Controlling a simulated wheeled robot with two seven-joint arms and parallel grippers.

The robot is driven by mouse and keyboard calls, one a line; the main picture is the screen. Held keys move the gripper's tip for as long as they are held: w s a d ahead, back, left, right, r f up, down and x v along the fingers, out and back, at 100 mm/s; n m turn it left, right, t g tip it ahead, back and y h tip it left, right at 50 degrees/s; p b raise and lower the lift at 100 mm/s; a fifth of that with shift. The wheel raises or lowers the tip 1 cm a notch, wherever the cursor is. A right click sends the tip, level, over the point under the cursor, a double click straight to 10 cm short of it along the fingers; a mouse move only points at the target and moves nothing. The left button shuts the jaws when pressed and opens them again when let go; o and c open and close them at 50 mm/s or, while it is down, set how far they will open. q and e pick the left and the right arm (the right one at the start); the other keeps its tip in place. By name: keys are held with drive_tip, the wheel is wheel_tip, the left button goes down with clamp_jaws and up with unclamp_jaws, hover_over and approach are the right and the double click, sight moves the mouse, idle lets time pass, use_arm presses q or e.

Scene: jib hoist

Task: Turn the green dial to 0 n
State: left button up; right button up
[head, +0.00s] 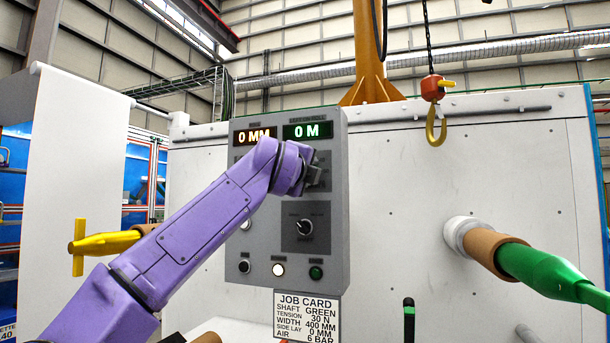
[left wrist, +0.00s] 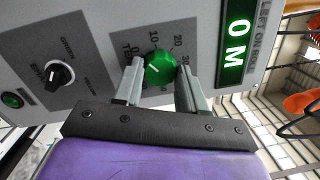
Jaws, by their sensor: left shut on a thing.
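The green dial (left wrist: 160,68) sits on the grey control panel (head: 325,270) amid a printed scale with 10, 20 and 30 readable. Its white pointer mark points toward the lower left in the left wrist view; the number it meets is not clear. My left gripper (left wrist: 160,82) is shut on the dial, one finger on each side. In the head view my purple left arm reaches across the panel and hides the dial; the gripper (head: 313,176) shows only in part. My right gripper is in neither view.
Displays read 0 MM (head: 255,135) and 0 M (head: 307,131). A hook (head: 436,127) hangs right; a green-ended shaft (head: 540,268) juts out.

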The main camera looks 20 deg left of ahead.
use_arm(q)
drive_tip(key=shift+n, duration=0.9)
drive_tip(key=o, duration=1.1)
drive_tip(key=shift+c, duration=0.2)
drive_tip(key=s+b, duration=0.7)
drive_tip(key=s, duration=0.3)
drive_tip(key=shift+s+d+f, duration=0.2)
drive_tip(key=shift+d+f, duration=0.05)
drive_tip(key=shift+f, duration=0.15)
